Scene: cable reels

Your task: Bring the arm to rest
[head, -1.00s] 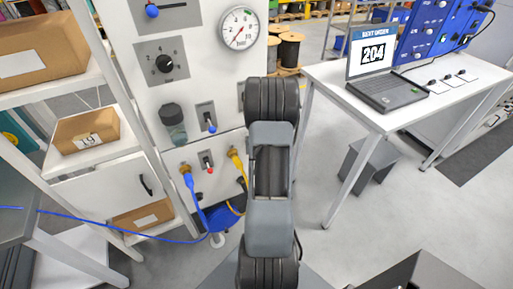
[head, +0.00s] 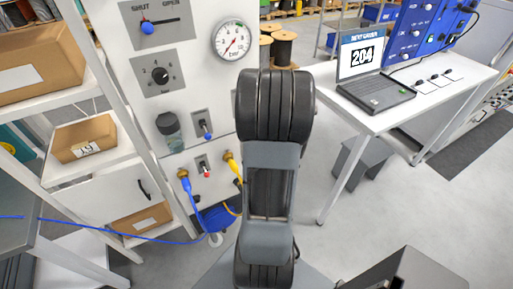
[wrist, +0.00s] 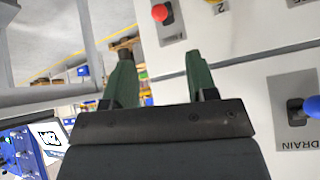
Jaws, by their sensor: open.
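My arm (head: 268,190) rises up the middle of the head view, folded in front of the white control panel (head: 185,85). My gripper is hidden in the head view. In the wrist view my gripper (wrist: 160,85) shows two green fingers spread apart with nothing between them. The fingers point toward the panel side, where a red knob (wrist: 160,12) and a blue lever (wrist: 312,106) beside the word DRAIN show. The fingers look apart from both.
A white table (head: 400,105) with a laptop (head: 370,75) and a blue panel (head: 425,30) stands at the right. A shelf with cardboard boxes (head: 84,138) is at the left. A blue cable (head: 120,236) runs across the lower left.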

